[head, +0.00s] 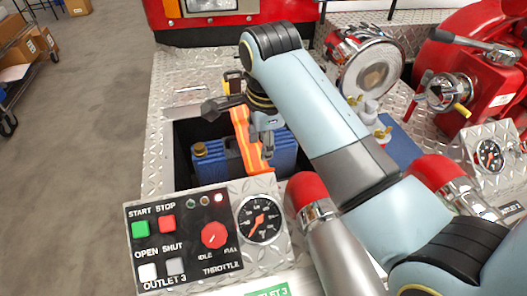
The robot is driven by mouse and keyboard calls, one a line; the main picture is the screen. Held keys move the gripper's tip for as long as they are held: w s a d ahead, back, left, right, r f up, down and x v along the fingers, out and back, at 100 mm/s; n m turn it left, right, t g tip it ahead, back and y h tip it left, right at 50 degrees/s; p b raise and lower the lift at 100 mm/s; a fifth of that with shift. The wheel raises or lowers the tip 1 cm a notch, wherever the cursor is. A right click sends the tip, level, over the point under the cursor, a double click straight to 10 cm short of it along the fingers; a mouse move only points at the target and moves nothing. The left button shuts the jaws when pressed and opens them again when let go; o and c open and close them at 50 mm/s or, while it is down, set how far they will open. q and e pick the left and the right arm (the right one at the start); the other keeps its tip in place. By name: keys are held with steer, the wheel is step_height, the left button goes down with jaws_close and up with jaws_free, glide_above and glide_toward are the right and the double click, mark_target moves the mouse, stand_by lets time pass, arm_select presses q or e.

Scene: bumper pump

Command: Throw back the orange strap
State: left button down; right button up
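The orange strap (254,158) lies across the top of a blue can-like unit (208,170) in a recess of the diamond-plate deck. It runs from the recess's back edge toward its front edge, and its upper part is partly covered by my gripper. My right gripper (240,127) is over the strap's upper half, its dark fingers spread apart on either side of it. I cannot tell whether it touches the strap. My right arm hides the area right of the recess. My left gripper is not in view.
A control panel (184,243) with buttons and a red throttle knob stands in front of the recess, beside a round gauge (260,220). Red-ended pipe fittings, a capped outlet (372,72) and a red pump body are at right. Open floor (90,150) is at left.

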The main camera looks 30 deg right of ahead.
mark_target(261, 171)
steer(key=f, duration=0.3)
steer(key=w+f, duration=0.1)
steer(key=f, duration=0.3)
steer(key=w+f+b, duration=0.1)
steer(key=f, duration=0.2)
steer(key=shift+d+f, duration=0.25)
steer(key=shift+f, duration=0.05)
steer(key=shift+c, duration=0.2)
jaws_close()
